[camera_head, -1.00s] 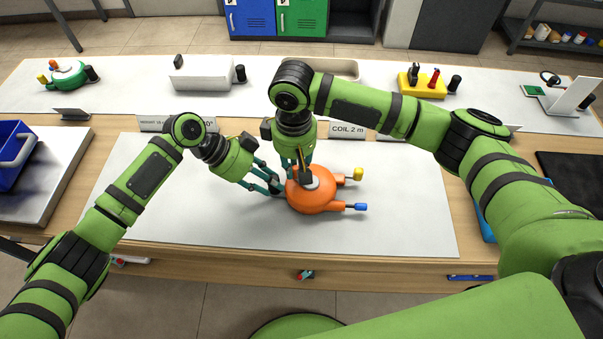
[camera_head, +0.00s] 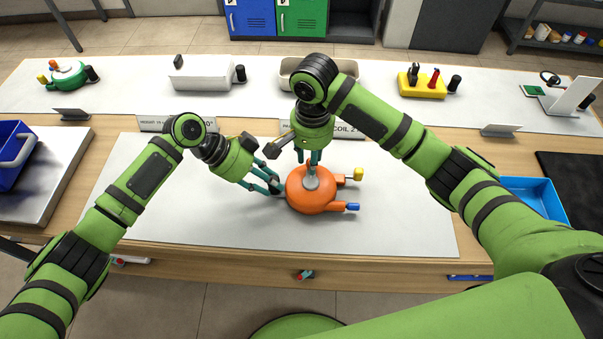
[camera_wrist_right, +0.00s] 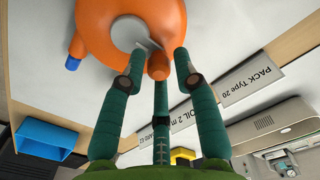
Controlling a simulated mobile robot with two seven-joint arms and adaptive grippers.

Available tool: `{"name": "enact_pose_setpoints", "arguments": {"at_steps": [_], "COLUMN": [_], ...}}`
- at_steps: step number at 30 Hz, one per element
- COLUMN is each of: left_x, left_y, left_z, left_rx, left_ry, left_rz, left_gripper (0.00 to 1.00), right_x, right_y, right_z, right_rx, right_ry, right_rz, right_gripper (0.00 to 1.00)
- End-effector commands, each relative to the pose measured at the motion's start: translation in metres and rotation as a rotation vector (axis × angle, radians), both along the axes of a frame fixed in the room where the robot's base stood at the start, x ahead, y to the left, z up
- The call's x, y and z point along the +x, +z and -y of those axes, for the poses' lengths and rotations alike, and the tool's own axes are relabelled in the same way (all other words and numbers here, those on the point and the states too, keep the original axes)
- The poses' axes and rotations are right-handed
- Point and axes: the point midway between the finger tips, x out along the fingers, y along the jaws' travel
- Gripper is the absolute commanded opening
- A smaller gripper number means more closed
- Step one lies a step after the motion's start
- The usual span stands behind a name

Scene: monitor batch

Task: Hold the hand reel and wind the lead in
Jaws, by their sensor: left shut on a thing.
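The hand reel (camera_head: 316,200) is orange and round, with a grey hub (camera_head: 312,184). It lies on the white mat in the middle of the table. A yellow plug (camera_head: 358,174) and a blue plug (camera_head: 352,207) stick out on its right. My left gripper (camera_head: 277,188) is shut on the reel's left side; its fingers hide the gripped part. My right gripper (camera_head: 309,166) is above the hub's far side. In the right wrist view, its fingers (camera_wrist_right: 158,72) stand around the orange crank knob (camera_wrist_right: 158,66), with small gaps on both sides. The blue plug (camera_wrist_right: 73,63) also shows there.
The white mat (camera_head: 400,225) is clear around the reel. Label signs (camera_head: 365,130) stand behind it. A blue tray (camera_head: 537,197) is at right, and a blue bin (camera_head: 12,150) at far left. Other devices line the back bench.

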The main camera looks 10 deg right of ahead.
Motion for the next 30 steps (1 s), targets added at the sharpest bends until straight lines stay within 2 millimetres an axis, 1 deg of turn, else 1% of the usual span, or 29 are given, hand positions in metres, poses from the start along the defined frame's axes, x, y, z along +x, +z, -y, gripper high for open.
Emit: {"name": "enact_pose_setpoints", "arguments": {"at_steps": [10, 14, 17, 21, 24, 27, 30], "left_x": [0.0, 0.0, 0.001, 0.001, 0.001, 0.001, 0.001], "left_y": [0.001, 0.001, 0.001, 0.001, 0.001, 0.001, 0.001], "left_z": [0.0, 0.0, 0.0, 0.0, 0.0, 0.0, 0.0], "left_rx": [-0.002, -0.001, -0.001, -0.001, -0.001, -0.001, -0.001], "left_ry": [0.001, 0.002, 0.002, 0.002, 0.002, 0.002, 0.002], "left_rz": [0.0, 0.001, 0.001, 0.001, 0.001, 0.001, 0.001], "left_gripper": [0.0, 0.0, 0.0, 0.0, 0.0, 0.0, 0.0], "right_x": [0.0, 0.001, 0.001, 0.002, 0.002, 0.002, 0.001], "right_y": [0.001, 0.01, 0.026, 0.057, 0.077, 0.094, 0.107], "right_z": [0.0, 0.0, -0.001, 0.0, 0.002, 0.001, 0.0], "right_rx": [-0.001, 0.001, 0.001, -0.002, -0.004, -0.004, -0.003], "right_ry": [0.006, 0.007, 0.009, 0.008, 0.005, 0.005, 0.005], "right_rz": [0.001, 0.003, 0.004, 0.008, 0.008, 0.007, 0.006], "right_gripper": [0.5, 0.5, 0.5, 0.5, 0.5, 0.5, 0.5]}}
